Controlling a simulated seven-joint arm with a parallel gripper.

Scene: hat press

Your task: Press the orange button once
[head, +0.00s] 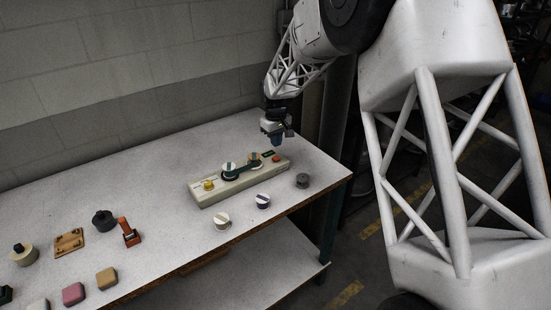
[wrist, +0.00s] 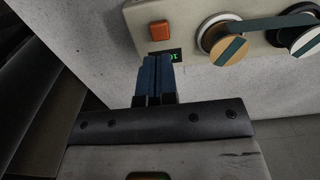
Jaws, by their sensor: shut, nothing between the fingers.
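The orange button (head: 276,158) is a small square on the right end of the beige press base (head: 212,196). It also shows in the wrist view (wrist: 159,30), just past my fingertips, with nothing covering it. My gripper (head: 276,143) is over the right end of the base, above the table. In the wrist view its two blue fingers (wrist: 157,60) are together and empty. Their tips overlap the edge of a small dark display with green digits (wrist: 175,55) beside the button. I cannot tell exactly how high the tips are above the base.
Two round discs with a dark green band (head: 240,170) sit on the base, with a yellow knob (head: 209,184) at its left end. Several loose round pieces, including a white one (head: 221,220), stand in front. Blocks and an orange-handled tool (head: 129,233) lie farther left.

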